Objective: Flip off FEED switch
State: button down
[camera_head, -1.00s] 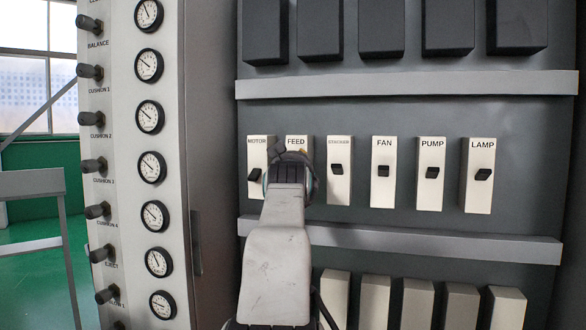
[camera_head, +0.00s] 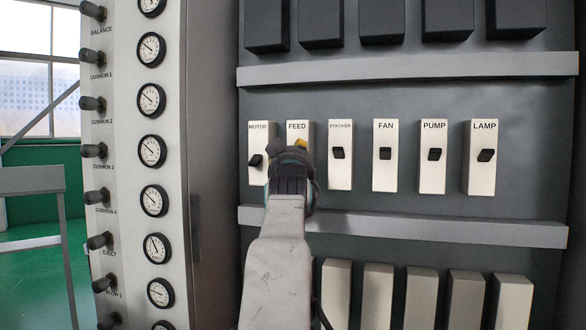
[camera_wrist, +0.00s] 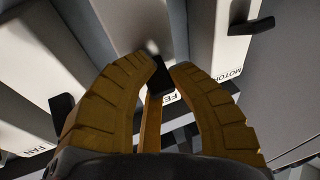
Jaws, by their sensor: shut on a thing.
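The FEED switch is a cream block (camera_head: 297,135) with a black lever. It is second from the left in the labelled row, between MOTOR (camera_head: 258,140) and STACKER (camera_head: 340,175). My gripper (camera_head: 290,150) covers the block's middle and hides the lever in the head view. In the wrist view the yellow fingers (camera_wrist: 163,70) are closed around the black FEED lever (camera_wrist: 158,73), with the FEED label partly hidden beside them. I cannot tell which way the lever is tilted.
FAN (camera_head: 385,170), PUMP (camera_head: 433,170) and LAMP (camera_head: 481,175) switches stand to the right. A grey rail (camera_head: 440,228) runs below the row and another (camera_head: 420,68) above. The MOTOR lever (camera_wrist: 250,26) is close beside the fingers. A column of gauges and knobs stands left.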

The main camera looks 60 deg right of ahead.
jog(key=shift+s, duration=0.1)
dwell(0.3)
jog(key=c, duration=1.4)
grip_release()
jog(key=shift+s, duration=0.1)
jog(key=shift+c, duration=0.2)
jog(key=o, duration=0.5)
